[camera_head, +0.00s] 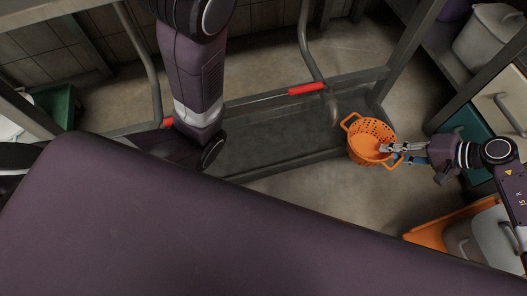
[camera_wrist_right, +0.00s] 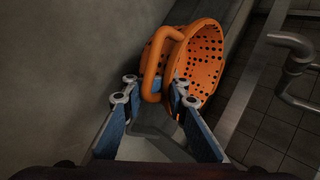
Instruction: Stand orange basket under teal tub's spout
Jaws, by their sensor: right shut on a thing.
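The orange basket (camera_head: 368,139) has a perforated wall and two loop handles. My right gripper (camera_head: 386,149) is shut on its near handle, at the right side of the basket. In the right wrist view the basket (camera_wrist_right: 200,62) hangs tilted, with its loop handle between the fingers of the gripper (camera_wrist_right: 155,95). My left gripper is not visible.
A grey metal frame with a dark trough (camera_head: 270,140) stands left of the basket. An orange crate (camera_head: 425,236) is below my right arm. Floor between the trough and crate is clear.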

